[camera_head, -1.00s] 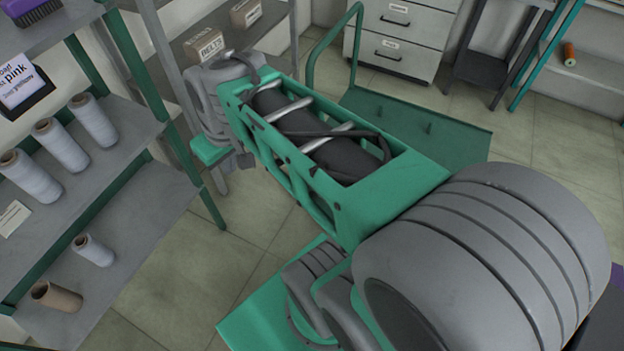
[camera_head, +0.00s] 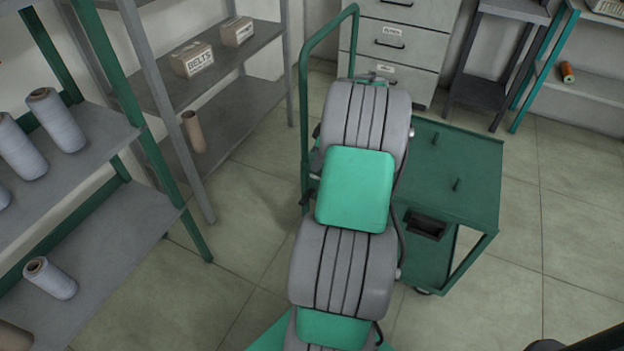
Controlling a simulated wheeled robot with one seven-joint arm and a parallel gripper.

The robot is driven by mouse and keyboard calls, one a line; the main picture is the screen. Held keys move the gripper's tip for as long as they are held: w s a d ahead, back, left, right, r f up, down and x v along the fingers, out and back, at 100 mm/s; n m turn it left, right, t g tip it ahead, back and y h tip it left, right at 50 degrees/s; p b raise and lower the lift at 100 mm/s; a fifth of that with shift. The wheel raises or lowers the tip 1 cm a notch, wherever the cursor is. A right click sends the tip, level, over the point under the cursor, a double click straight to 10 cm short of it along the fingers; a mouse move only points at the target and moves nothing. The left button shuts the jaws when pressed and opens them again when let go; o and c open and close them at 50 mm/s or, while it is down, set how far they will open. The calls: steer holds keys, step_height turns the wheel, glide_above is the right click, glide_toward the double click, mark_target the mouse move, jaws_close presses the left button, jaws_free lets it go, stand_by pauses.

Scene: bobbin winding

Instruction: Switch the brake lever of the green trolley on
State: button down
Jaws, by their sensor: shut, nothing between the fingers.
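The green trolley (camera_head: 474,165) stands on the floor right of centre, with a tall tube handle (camera_head: 303,110) at its left. Two short pegs stand up from its flat top. A dark recessed opening (camera_head: 425,226) shows on its near side, and a castor (camera_head: 422,291) shows below. My arm covers the trolley's left part. I cannot make out the brake lever. My gripper is not visible; the far end of my arm hides it beside the trolley's handle.
A grey shelf rack (camera_head: 85,215) with thread cones stands at the left. A further shelf (camera_head: 240,62) holds small boxes. A drawer cabinet (camera_head: 400,45) stands behind the trolley. Tiled floor (camera_head: 540,270) is open to the trolley's right.

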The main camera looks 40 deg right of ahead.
steer(key=b, duration=0.2)
glide_toward(305, 199)
steer(key=x, duration=0.5)
steer(key=shift+w+f, duration=0.15)
steer(key=shift+w, duration=0.2)
steer(key=shift+a+f, duration=0.15)
steer(key=shift+f, duration=0.3)
steer(key=shift+s+f+b, duration=0.1)
steer(key=shift+b, duration=0.25)
